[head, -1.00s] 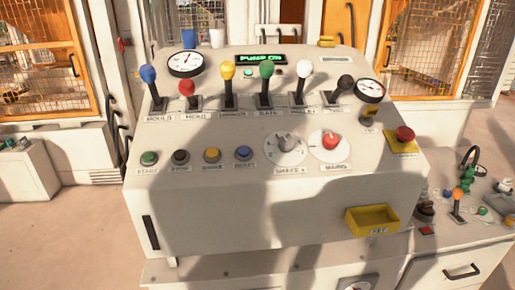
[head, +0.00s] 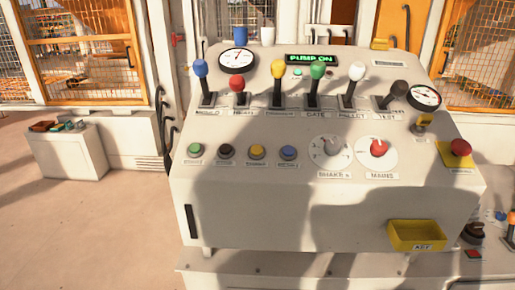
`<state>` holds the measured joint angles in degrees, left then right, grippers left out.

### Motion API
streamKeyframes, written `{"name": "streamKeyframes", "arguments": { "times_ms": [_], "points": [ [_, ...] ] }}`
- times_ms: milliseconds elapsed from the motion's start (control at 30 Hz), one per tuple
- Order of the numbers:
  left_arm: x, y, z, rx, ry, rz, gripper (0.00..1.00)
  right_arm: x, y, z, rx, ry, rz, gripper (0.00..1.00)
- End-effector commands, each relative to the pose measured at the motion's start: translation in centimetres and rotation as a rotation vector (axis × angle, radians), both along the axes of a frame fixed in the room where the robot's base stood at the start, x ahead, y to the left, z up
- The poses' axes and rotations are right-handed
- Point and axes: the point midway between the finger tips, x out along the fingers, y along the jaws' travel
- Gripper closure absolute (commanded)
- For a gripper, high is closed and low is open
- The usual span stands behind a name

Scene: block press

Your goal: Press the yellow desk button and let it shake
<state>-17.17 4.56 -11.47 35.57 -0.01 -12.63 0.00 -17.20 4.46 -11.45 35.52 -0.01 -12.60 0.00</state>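The yellow button (head: 257,152) sits in the lower row of the control desk (head: 290,222), between a black button (head: 226,151) and a blue button (head: 289,153). A small label lies under it, too small to read. Its top stands clear, with nothing touching it. Neither of my grippers shows in the head view. Dark shadows fall across the desk's top and front.
Above the buttons stands a row of levers, including a yellow-topped lever (head: 278,70). A green button (head: 195,150) is at the row's left, a grey dial (head: 331,148) and red dial (head: 378,147) at its right. A yellow tray (head: 416,246) hangs on the front.

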Motion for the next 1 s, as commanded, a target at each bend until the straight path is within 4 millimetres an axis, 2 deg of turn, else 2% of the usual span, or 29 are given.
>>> {"name": "streamKeyframes", "arguments": {
  "times_ms": [267,767,1000],
  "points": [
    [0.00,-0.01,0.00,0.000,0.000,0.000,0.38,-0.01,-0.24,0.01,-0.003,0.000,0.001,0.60],
    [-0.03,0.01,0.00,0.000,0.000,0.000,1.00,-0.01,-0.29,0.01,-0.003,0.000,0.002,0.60],
    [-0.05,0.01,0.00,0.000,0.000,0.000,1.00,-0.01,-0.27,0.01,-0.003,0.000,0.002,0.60]
  ]
}}
